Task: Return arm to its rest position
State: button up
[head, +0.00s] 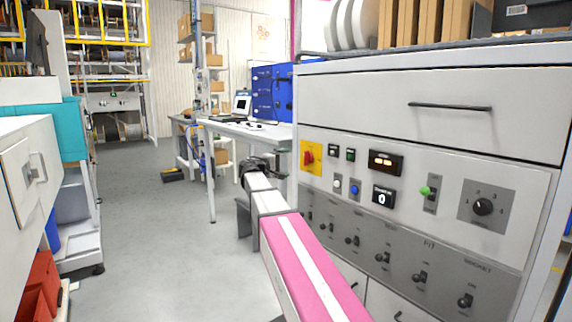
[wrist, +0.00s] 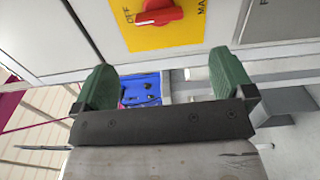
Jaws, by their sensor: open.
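My arm reaches forward from the bottom of the head view, with a pink and white link nearest the camera. My gripper is at its far end; in the head view it is small and dark, and its fingers are hard to make out. In the wrist view my gripper (wrist: 165,85) shows two green fingers wide apart with nothing between them. Beyond them is the red rotary switch on a yellow plate (wrist: 155,14), apart from the fingers. The same switch (head: 309,158) is at the left end of the control panel in the head view.
The white cabinet (head: 380,90) with its control panel (head: 440,190) stands close on the right of my arm. A workbench (head: 245,131) with a laptop stands beyond. White drawers (head: 25,165) and red bins (head: 42,285) are on the left. The grey floor (head: 150,230) between is clear.

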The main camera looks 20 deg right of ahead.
jog(key=s+a+f+g+y, duration=0.1)
jog(key=s+f+y, duration=0.25)
jog(key=f, duration=0.55)
jog(key=s+a+f+m+g+y, duration=0.1)
jog(key=s+f+y, duration=0.1)
jog(key=s+f, duration=0.45)
jog(key=s+a+f+g+y, duration=0.1)
jog(key=s+f+y, duration=0.1)
jog(key=f, duration=0.9)
jog(key=s+a+f+m+g+y, duration=0.1)
jog(key=s+a+f+y, duration=0.3)
jog(key=s+f, duration=0.4)
jog(key=s+a+f+m+g+y, duration=0.2)
jog(key=s+a+f+y, duration=0.3)
jog(key=s+f, duration=0.4)
jog(key=shift+s+a, duration=0.65)
jog(key=shift+s, duration=0.25)
